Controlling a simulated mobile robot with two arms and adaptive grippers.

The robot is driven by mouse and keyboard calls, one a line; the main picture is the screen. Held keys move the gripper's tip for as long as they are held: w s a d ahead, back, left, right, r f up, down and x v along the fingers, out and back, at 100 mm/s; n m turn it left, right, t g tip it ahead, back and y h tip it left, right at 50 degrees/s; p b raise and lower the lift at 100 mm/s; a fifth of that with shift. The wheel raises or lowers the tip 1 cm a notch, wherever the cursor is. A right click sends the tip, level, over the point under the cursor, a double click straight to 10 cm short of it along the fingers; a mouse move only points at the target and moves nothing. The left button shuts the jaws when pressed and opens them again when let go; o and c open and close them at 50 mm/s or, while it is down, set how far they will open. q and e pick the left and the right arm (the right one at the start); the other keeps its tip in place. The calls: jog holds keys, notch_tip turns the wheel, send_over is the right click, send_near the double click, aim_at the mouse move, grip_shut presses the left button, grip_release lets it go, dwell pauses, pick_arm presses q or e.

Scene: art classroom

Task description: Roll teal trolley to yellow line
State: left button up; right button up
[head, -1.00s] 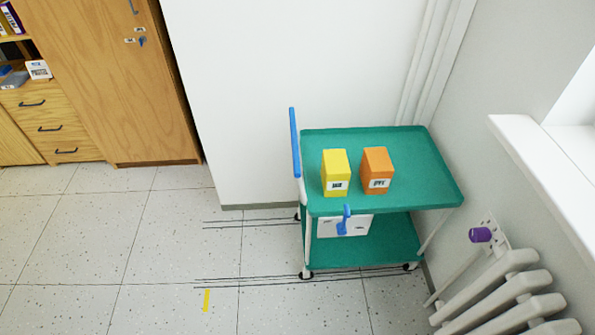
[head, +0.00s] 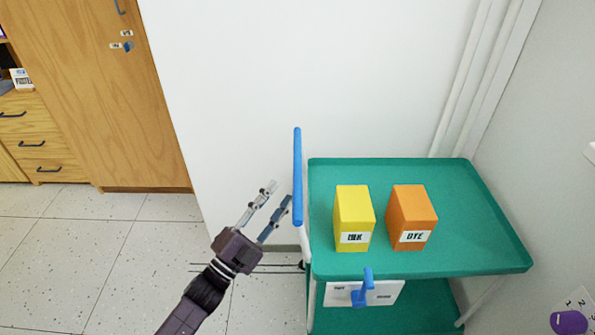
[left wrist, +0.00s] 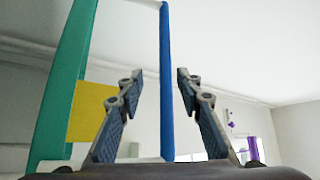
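The teal trolley (head: 470,220) stands against the white wall, with a teal top tray and a lower shelf. Its upright blue push handle (head: 297,180) is at its left side. My left gripper (head: 280,192) is open and empty just left of the handle, fingers pointing towards it. In the left wrist view the blue handle (left wrist: 167,100) shows between the two spread fingers (left wrist: 160,78), without visible contact. A blue lever (head: 366,287) sits at the trolley's front, by a white label plate. The yellow line is out of view now. My right gripper is not in view.
A yellow box (head: 353,215) and an orange box (head: 411,215) stand on the top tray. A wooden cabinet (head: 120,100) is at the left. A purple knob (head: 569,322) shows at the lower right. Tiled floor (head: 90,250) is clear on the left.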

aim_at(298, 166)
pick_arm(q)
jog(key=shift+m+h, duration=0.3)
jog(key=shift+h, duration=0.2)
jog(key=x, duration=0.5)
jog(key=r+x, duration=0.1)
jog(key=x, duration=0.2)
jog(key=shift+s+d, duration=0.15)
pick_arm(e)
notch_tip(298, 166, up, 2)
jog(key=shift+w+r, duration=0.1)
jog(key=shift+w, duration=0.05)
pick_arm(q)
jog(key=shift+c, duration=0.3)
grip_shut()
